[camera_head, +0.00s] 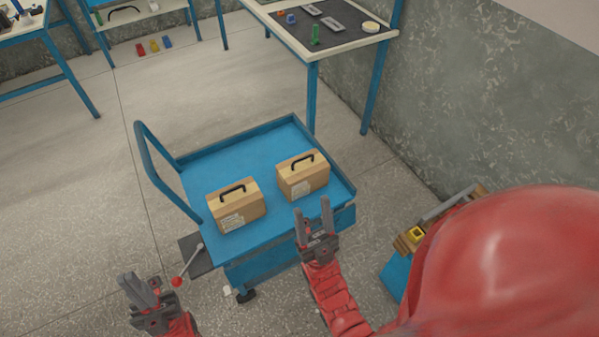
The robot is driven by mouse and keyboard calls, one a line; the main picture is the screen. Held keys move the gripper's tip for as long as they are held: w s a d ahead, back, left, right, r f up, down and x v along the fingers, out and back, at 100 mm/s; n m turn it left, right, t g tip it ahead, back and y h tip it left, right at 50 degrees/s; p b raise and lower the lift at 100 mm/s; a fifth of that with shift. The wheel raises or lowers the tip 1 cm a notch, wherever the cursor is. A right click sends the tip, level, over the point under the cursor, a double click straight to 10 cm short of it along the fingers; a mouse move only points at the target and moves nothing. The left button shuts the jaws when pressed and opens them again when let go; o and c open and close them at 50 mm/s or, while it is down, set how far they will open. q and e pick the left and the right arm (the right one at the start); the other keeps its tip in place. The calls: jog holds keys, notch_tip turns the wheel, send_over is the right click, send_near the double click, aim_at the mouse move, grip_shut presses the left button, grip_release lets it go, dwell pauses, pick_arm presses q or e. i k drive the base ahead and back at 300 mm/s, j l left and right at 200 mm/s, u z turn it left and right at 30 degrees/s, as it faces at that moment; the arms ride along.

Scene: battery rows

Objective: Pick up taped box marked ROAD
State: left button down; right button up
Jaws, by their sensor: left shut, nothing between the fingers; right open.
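Two brown boxes with black handles stand on a blue cart (255,157). The left box (240,209) has a white label on its front. The right box (306,179) also has a pale label, low on its front. The writing on both labels is too small to read, so I cannot tell which one is marked ROAD. My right gripper (314,222) is open and empty, at the cart's near edge just in front of the right box. My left gripper (139,293) is shut and empty, low at the left, away from the cart and both boxes.
The cart has a blue push handle (150,170) on its left and a lever with a red knob (177,282) near its front left. A table (345,40) with small items stands behind. A shelf is at the back left. Open floor lies left of the cart.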

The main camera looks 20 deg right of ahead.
aim_at(300, 176)
jog(key=z, duration=0.45)
jog(key=i+j+z, duration=0.15)
jog(key=j+z, duration=0.25)
jog(key=i+j+z, duration=0.15)
jog(key=j+z, duration=0.7)
jog(key=i+j, duration=0.1)
jog(key=j, duration=0.4)
